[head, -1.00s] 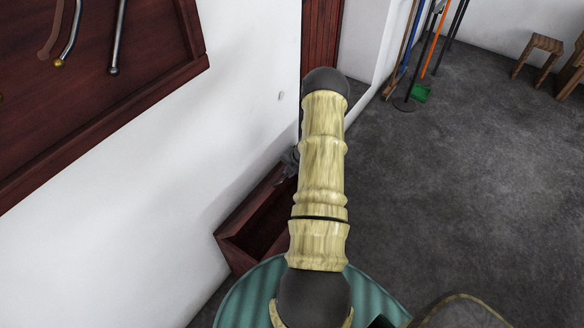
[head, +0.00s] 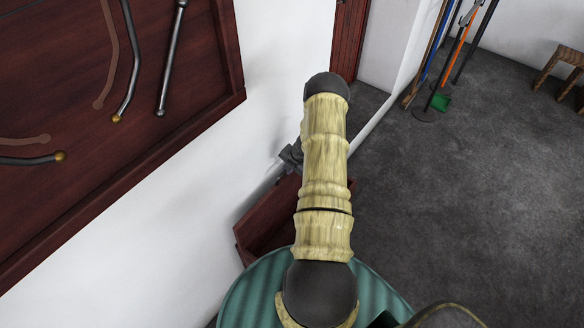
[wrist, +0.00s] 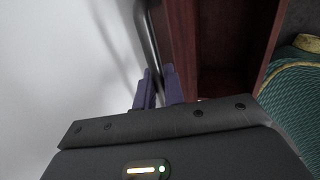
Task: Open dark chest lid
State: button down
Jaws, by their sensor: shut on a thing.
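The dark red wooden chest (head: 262,240) stands against the white wall, partly hidden behind my arm. In the wrist view its open inside (wrist: 222,82) shows to the right of my fingers, so the lid is not over that part. A dark curved bar (wrist: 149,38), which looks like the lid's handle, runs down between my fingers. My gripper (wrist: 159,74) is shut on this bar, close to the wall. A narrow dark red panel (wrist: 182,35) beside the bar seems to be the raised lid. In the head view my gripper (head: 290,155) is small and partly hidden.
A dark red tool board (head: 190,60) hangs on the wall at upper left. Brooms and a green dustpan (head: 440,101) stand at the back, near a wooden stool (head: 556,70). The grey floor (head: 460,190) to the right is clear.

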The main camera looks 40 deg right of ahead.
jog(key=shift+w+a, duration=0.1)
jog(key=shift+w, duration=0.15)
jog(key=c, duration=1.6)
grip_release()
jog(key=shift+c, duration=0.2)
jog(key=v, duration=1.7)
jog(key=shift+r, duration=0.15)
jog(key=shift+s, duration=0.2)
